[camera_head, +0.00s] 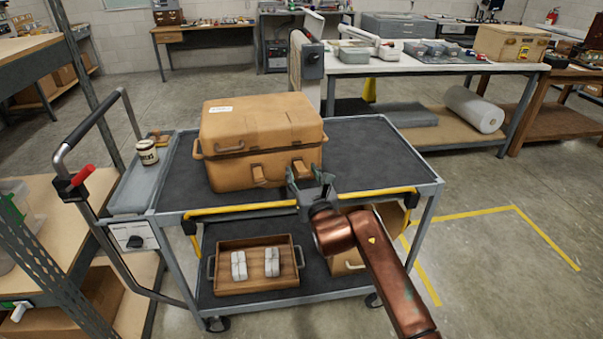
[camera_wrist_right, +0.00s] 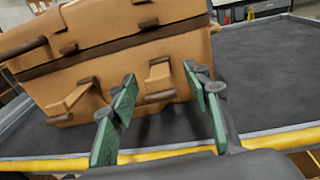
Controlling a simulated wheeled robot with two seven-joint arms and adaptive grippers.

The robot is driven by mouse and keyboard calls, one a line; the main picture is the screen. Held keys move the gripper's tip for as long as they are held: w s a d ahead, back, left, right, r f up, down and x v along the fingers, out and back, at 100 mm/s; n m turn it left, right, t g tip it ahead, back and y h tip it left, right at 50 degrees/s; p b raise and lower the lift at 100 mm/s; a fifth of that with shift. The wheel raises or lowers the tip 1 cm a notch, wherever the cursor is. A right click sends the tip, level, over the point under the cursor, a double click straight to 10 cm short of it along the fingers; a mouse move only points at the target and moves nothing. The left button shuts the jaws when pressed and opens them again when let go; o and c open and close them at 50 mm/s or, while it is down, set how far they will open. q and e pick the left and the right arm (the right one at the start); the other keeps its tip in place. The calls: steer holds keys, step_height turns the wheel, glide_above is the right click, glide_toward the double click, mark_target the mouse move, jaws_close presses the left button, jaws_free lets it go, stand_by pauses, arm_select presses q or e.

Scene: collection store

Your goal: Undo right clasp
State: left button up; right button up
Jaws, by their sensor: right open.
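A tan case (camera_head: 262,125) with a closed lid stands on the top shelf of a cart. Its front carries a left clasp (camera_head: 259,175) and a right clasp (camera_head: 298,168). My right gripper (camera_head: 311,180) is open and empty in front of the case, close to the right clasp. In the right wrist view, the right clasp (camera_wrist_right: 158,76) shows between and beyond the two green-padded fingers (camera_wrist_right: 160,92), apart from them as far as I can see. The left clasp (camera_wrist_right: 75,96) is to the left of the fingers. My left gripper is not in view.
The cart's dark top (camera_head: 375,150) has free room right of the case. A yellow front rail (camera_head: 240,207) runs below my gripper. A small jar (camera_head: 147,152) stands at the cart's left.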

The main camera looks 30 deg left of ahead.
steer(key=shift+s+d, duration=0.1)
steer(key=shift+s+d, duration=0.3)
steer(key=shift+s, duration=0.1)
steer(key=v, duration=1)
steer(key=shift+s+d, duration=0.2)
steer(key=shift+d, duration=0.15)
steer(key=shift+r, duration=0.1)
